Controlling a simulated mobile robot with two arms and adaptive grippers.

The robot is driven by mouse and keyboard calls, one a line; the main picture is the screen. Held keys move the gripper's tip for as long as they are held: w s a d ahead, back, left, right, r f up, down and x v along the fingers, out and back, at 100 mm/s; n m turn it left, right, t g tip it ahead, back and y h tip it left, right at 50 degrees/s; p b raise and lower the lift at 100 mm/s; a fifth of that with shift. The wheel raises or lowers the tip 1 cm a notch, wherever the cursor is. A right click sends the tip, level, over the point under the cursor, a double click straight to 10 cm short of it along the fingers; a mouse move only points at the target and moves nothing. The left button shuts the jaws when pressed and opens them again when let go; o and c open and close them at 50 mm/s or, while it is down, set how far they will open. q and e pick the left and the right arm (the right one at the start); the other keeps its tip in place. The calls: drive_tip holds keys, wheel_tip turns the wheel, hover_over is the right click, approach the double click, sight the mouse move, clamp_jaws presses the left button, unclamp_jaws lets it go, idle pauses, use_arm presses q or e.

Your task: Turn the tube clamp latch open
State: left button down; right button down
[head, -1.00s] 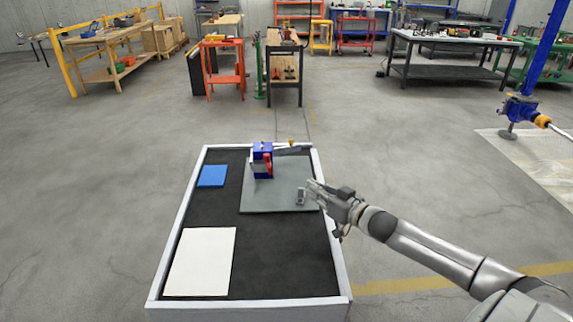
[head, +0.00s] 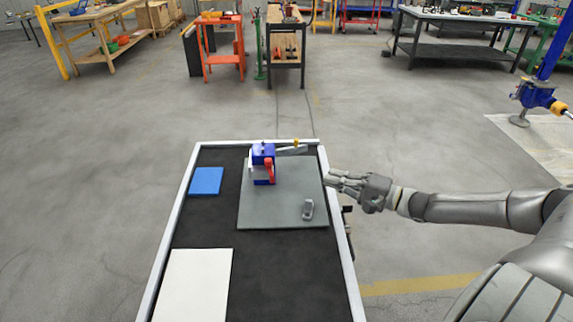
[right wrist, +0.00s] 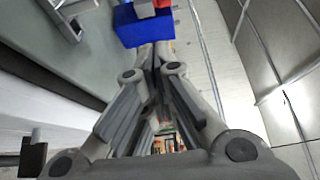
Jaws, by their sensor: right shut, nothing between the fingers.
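A blue clamp block (head: 262,152) with a red lever (head: 269,170) stands upright on a grey plate (head: 285,215) near the table's far end. A grey bar (head: 292,151) with a small yellow part (head: 296,142) sticks out to its right. I cannot tell which part is the latch. My right gripper (head: 328,180) is shut and empty, right of the clamp by the table's right edge, apart from it. In the right wrist view, the fingertips (right wrist: 153,48) are together, with the blue block (right wrist: 140,26) just beyond them. My left gripper is not in view.
A small grey metal piece (head: 308,210) lies on the plate, in front of the clamp. A blue pad (head: 206,181) and a white sheet (head: 195,285) lie on the left of the black tabletop (head: 265,270). Open floor surrounds the table.

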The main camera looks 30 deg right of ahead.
sight(272, 165)
drive_tip(key=shift+w+a+r, duration=0.15)
drive_tip(key=shift+w+a, duration=0.15)
drive_tip(key=shift+a, duration=0.05)
drive_tip(key=x, duration=0.8)
drive_tip(key=shift+w+r, duration=0.1)
drive_tip(key=shift+w, duration=0.05)
drive_tip(key=a, duration=0.1)
drive_tip(key=w+a+p, duration=0.1)
drive_tip(key=a, duration=0.1)
drive_tip(key=shift+w, duration=0.2)
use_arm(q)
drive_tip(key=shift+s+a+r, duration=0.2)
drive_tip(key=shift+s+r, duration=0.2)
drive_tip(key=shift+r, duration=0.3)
use_arm(e)
drive_tip(key=shift+w+a, duration=0.1)
drive_tip(key=shift+a, duration=0.5)
use_arm(q)
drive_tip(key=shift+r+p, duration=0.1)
drive_tip(key=shift+p, duration=0.2)
